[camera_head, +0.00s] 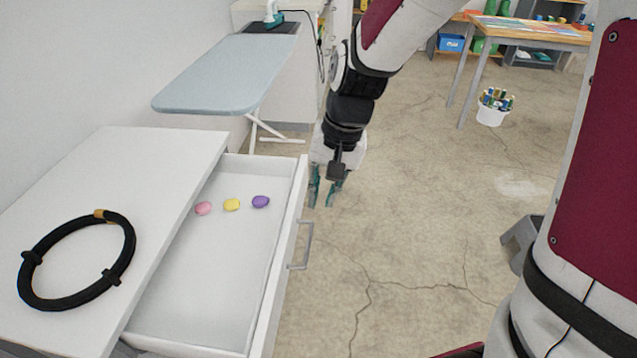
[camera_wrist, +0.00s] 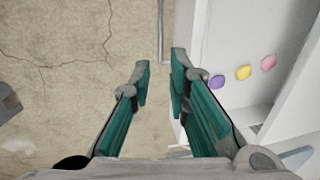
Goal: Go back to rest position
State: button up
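My gripper (camera_head: 325,190) hangs pointing down just outside the front edge of an open drawer (camera_head: 226,270), to the right of it in the head view. Its two teal fingers are apart with nothing between them. In the wrist view my gripper (camera_wrist: 160,85) shows the same open gap, with the drawer's front panel and handle (camera_wrist: 161,30) ahead of it.
The drawer holds a pink (camera_head: 203,208), a yellow (camera_head: 231,204) and a purple piece (camera_head: 260,201). A black ring (camera_head: 122,262) lies on the white cabinet top (camera_head: 150,165). An ironing board (camera_head: 225,75) stands behind. A white bucket (camera_head: 490,116) stands on open floor.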

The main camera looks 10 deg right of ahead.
jog(key=s+d+r+n+h, duration=0.1)
jog(key=s+d+r, duration=0.25)
jog(key=s, duration=0.55)
jog(key=s+d+r+n, duration=0.2)
jog(key=s+r, duration=0.3)
jog(key=s, duration=0.3)
jog(key=s+d+r+n+h, duration=0.15)
jog(key=s+r, duration=0.25)
jog(key=s, duration=0.5)
notch_tip(320, 180, up, 16)
jog(key=t+p, duration=0.3)
jog(key=p, duration=1.1)
jog(key=shift+w+d+f+p, duration=0.2)
jog(key=shift+w+d+p, duration=0.1)
jog(key=shift+d, duration=0.05)
jog(key=shift+m+y, duration=0.25)
